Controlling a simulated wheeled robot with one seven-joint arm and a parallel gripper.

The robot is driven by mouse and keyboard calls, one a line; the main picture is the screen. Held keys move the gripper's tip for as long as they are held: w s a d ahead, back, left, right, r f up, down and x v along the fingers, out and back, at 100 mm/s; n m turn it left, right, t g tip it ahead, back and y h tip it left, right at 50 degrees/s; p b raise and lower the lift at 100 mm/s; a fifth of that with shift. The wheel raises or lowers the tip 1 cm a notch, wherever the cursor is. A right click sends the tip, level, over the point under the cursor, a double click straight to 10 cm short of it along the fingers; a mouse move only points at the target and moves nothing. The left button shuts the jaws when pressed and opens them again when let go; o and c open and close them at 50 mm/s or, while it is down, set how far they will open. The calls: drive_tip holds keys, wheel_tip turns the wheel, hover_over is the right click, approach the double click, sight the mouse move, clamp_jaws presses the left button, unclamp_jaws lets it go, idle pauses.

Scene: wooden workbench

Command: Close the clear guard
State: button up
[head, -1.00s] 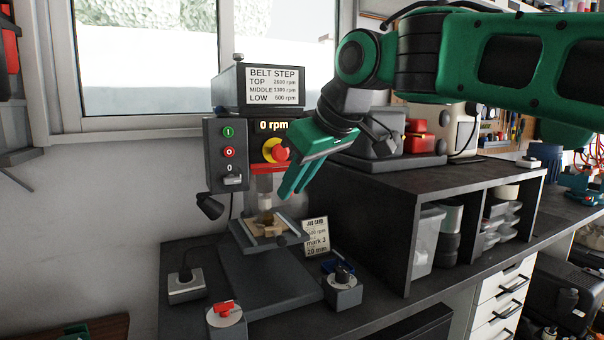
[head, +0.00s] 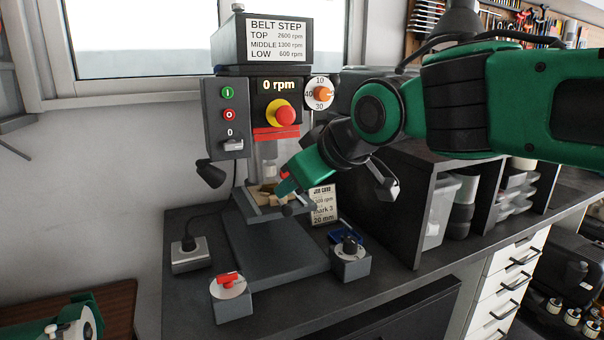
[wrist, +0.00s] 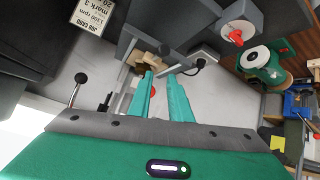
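The drill press carries a clear guard (head: 268,158), a see-through panel around the chuck below a red strip (head: 276,133). It is faint, and I cannot tell its exact position. My gripper (head: 284,186) is low in front of the press, just right of the guard and near the vise. In the wrist view my gripper (wrist: 160,78) has its two teal fingers apart, with nothing clearly held between them. A wooden workpiece (head: 262,194) sits in the vise (head: 255,211); it also shows past the fingertips in the wrist view (wrist: 150,62). My wrist partly hides the press's right side.
A job card (head: 323,205) stands right of the vise. A red-knobbed box (head: 231,297) and a black-knobbed box (head: 350,258) stand at the front. A dark shelf unit (head: 405,200) is on the right.

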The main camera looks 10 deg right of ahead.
drive_tip(key=shift+o, duration=1.2)
drive_tip(key=shift+w+d+r, duration=0.15)
drive_tip(key=shift+d+r, duration=0.05)
drive_tip(key=shift+r, duration=0.05)
drive_tip(key=shift+r, duration=0.1)
drive_tip(key=v, duration=1)
drive_tip(key=shift+s, duration=0.25)
drive_tip(key=shift+d+r, duration=0.1)
